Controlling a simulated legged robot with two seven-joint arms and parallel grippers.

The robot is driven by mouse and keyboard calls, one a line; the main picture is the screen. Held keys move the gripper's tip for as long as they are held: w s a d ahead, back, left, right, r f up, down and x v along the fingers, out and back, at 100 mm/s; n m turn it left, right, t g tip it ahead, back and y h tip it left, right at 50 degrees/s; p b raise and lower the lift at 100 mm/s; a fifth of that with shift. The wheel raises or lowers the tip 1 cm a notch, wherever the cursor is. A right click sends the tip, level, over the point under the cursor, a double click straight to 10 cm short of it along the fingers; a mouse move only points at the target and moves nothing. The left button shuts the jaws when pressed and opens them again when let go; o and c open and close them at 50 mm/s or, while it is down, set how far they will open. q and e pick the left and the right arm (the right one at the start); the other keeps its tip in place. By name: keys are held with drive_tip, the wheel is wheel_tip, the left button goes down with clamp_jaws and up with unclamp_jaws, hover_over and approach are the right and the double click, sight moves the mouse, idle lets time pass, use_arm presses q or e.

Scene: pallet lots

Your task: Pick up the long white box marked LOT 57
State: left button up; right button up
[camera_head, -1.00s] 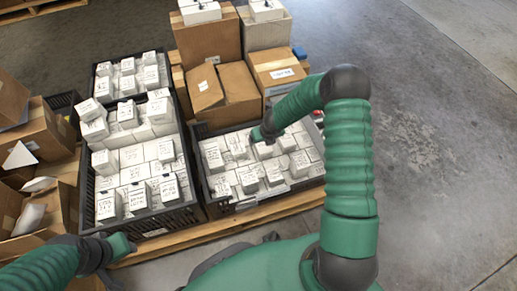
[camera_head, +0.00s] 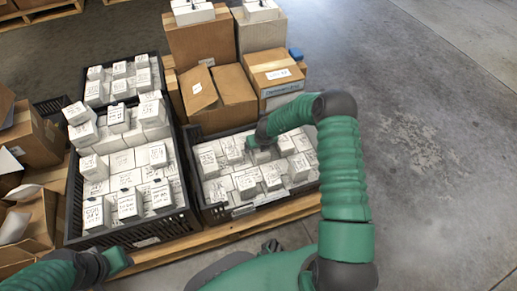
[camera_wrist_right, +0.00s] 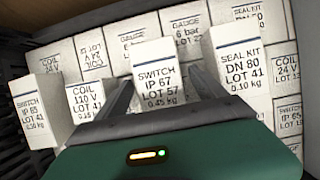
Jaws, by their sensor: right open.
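The white box marked SWITCH IP 67 LOT 57 (camera_wrist_right: 158,76) stands among other white boxes in the right wrist view, its printed face towards the camera. My right gripper (camera_wrist_right: 161,85) is open, with one finger on each side of this box; whether the fingers touch it I cannot tell. The lower part of the box is hidden behind the gripper body. In the head view my right gripper (camera_head: 251,143) is over the right black crate (camera_head: 218,213). My left gripper (camera_head: 118,259) is at the lower left, away from the boxes; its jaws are too small to read.
A SEAL KIT LOT 41 box (camera_wrist_right: 240,68) stands close on the right, and a COIL 110 V box (camera_wrist_right: 86,100) on the left. Another black crate of white boxes (camera_head: 165,228) is beside it. Cardboard boxes (camera_head: 236,85) stand behind. Floor on the right is clear.

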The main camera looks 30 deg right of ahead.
drive_tip(key=shift+f, duration=0.25)
clamp_jaws()
idle(0.7)
